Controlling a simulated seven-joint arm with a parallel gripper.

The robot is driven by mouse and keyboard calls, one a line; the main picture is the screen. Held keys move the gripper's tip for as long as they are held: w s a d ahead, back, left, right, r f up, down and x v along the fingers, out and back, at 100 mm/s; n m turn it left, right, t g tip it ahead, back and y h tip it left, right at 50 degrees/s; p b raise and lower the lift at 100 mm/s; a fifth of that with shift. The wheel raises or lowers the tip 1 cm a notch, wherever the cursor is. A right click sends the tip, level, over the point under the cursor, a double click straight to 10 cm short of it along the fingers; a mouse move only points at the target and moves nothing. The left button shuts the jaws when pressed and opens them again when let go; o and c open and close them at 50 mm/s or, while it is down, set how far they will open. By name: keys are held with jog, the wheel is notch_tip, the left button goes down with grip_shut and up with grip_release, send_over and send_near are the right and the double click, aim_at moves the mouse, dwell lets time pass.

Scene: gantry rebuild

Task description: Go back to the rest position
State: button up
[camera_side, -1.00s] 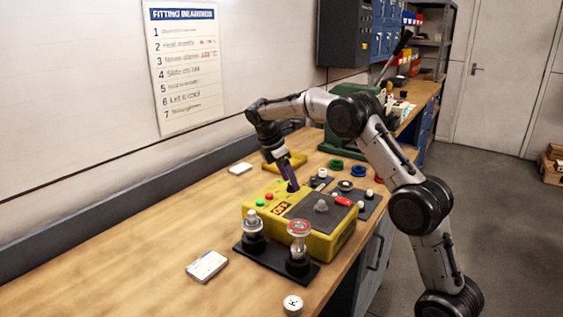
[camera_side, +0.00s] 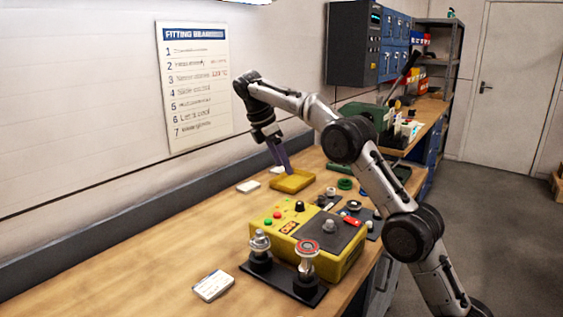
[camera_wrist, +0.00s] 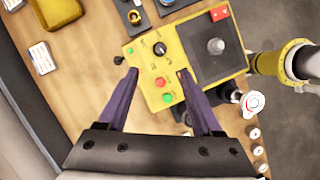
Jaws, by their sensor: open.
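My gripper (camera_side: 280,156) has purple fingers and hangs above the bench, behind the yellow heater box in the side view. In the wrist view my gripper (camera_wrist: 157,72) is open, with nothing between its fingertips. The yellow heater box (camera_side: 350,268) stands on the wooden bench with a black knob, green and red buttons and a dark top plate. Its control panel (camera_wrist: 148,68) shows beyond the fingertips in the wrist view. The fingers appear clear of it.
A black stand (camera_side: 283,284) with two posts sits in front of the heater. A yellow tray (camera_side: 293,181) lies behind it. A white card (camera_side: 213,285) lies at the front left. A green machine (camera_side: 362,121) stands farther back. The bench's left part is clear.

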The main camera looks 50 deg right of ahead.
jog(key=s+a+r+t, duration=0.3)
jog(key=s+a+r, duration=0.4)
jog(key=s+r, duration=0.55)
jog(key=s+a+f+m+t+y, duration=0.15)
jog(key=s+a, duration=0.25)
jog(key=s, duration=0.6)
jog(key=s+a+f+m+t+y, duration=0.1)
jog(key=s+a+f+m, duration=0.2)
jog(key=s+f+m, duration=0.2)
jog(key=s+a+f+m+t+y, duration=0.1)
jog(key=s+f+m, duration=0.4)
jog(key=f, duration=0.7)
jog(key=shift+a+m+t, duration=0.35)
jog(key=shift+a+t, duration=0.3)
jog(key=shift+a, duration=0.55)
jog(key=shift+s, duration=0.1)
